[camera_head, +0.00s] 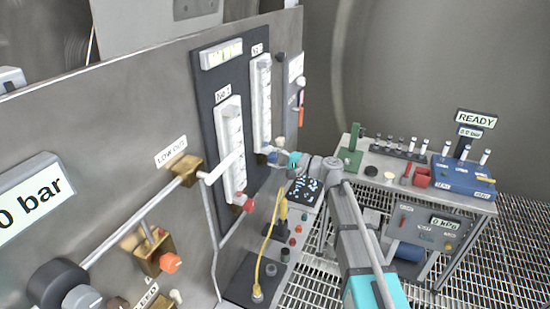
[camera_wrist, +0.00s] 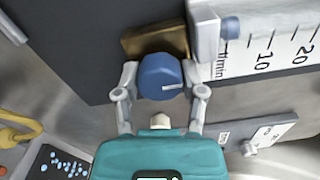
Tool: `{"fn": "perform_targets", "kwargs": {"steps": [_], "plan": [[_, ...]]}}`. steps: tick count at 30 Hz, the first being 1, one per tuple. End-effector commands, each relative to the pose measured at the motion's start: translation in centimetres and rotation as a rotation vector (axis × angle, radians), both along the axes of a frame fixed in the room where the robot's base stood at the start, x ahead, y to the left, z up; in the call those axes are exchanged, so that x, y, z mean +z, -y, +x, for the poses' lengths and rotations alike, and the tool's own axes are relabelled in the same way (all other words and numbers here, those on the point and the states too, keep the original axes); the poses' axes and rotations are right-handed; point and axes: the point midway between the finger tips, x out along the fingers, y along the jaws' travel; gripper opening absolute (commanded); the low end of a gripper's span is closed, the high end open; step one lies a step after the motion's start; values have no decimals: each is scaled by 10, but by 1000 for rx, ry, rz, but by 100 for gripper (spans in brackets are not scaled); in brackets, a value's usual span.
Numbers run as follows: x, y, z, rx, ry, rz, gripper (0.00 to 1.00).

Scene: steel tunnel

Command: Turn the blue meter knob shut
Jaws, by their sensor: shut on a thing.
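The blue meter knob (camera_wrist: 158,76) fills the upper middle of the wrist view, in front of a brass block (camera_wrist: 140,41). A short white mark on its face points right. My gripper (camera_wrist: 161,82) has a finger on each side of the knob and is shut on it. In the head view, the knob (camera_head: 272,158) shows small below the right-hand white flow meter (camera_head: 262,100), with my gripper (camera_head: 284,159) at it. The meter's scale also shows at the upper right in the wrist view (camera_wrist: 270,50).
A second white meter (camera_head: 230,145) with a red knob (camera_head: 249,206) stands to the left on the dark panel. A yellow cable (camera_head: 266,240) rises below. A bench (camera_head: 450,202) with instruments stands at the right. Brass valves and pipes line the left wall.

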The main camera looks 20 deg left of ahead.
Motion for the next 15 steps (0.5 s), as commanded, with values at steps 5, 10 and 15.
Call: {"fn": "perform_targets", "kwargs": {"steps": [5,10,15], "plan": [[0,0,-1,2,1,-2,69],[0,0,-1,1,0,-1,87],[0,0,-1,1,0,-1,87]]}}
